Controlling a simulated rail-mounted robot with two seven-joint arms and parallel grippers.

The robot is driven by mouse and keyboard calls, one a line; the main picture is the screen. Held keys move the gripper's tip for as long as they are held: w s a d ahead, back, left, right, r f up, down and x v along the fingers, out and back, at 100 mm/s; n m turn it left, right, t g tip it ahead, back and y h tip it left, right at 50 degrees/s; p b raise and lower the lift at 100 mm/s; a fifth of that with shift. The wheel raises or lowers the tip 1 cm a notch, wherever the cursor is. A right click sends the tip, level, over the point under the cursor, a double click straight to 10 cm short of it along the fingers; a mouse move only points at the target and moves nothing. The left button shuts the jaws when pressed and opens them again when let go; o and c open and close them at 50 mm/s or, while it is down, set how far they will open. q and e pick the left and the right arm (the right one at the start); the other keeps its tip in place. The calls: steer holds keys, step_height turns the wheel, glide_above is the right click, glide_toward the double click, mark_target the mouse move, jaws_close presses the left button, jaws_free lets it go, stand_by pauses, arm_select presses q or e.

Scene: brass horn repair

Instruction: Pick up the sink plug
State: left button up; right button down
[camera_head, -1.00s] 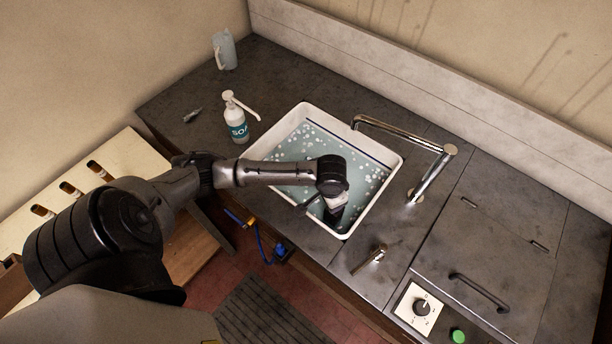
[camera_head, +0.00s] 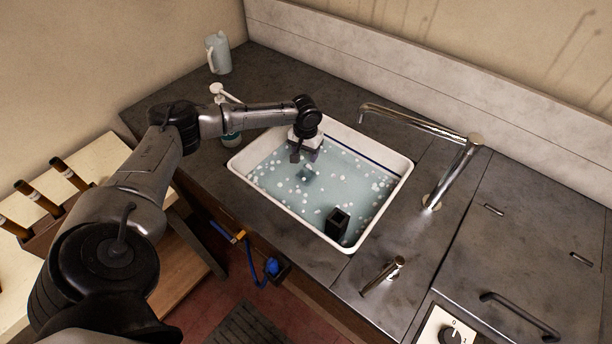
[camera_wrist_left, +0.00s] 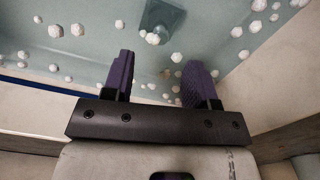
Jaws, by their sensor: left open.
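The white-rimmed sink (camera_head: 398,193) holds soapy water with white foam dots. A square blue-grey piece (camera_head: 307,175), which looks like the sink plug, lies in the water; it also shows at the top of the left wrist view (camera_wrist_left: 160,18). A dark upright block (camera_head: 337,224) stands near the sink's front corner; I cannot tell what it is. My left gripper (camera_head: 305,156) is open and empty over the back left of the sink, close to the blue-grey piece. Its purple fingers (camera_wrist_left: 160,62) point down, with the piece beyond their tips. My right gripper is not in view.
A curved chrome faucet (camera_head: 432,130) reaches over the sink's right side. The soap bottle (camera_head: 230,125) is partly hidden behind my left arm. A pale jug (camera_head: 218,53) stands at the back left. A small metal lever (camera_head: 383,275) is on the counter in front.

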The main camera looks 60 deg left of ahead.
mark_target(306, 166)
arm_select(q)
steer(key=shift+f, duration=1.35)
steer(key=shift+a+f+b, duration=0.1)
steer(key=shift+f+b, duration=1.1)
steer(key=shift+f, duration=1.4)
steer(key=shift+c, duration=0.5)
jaws_close()
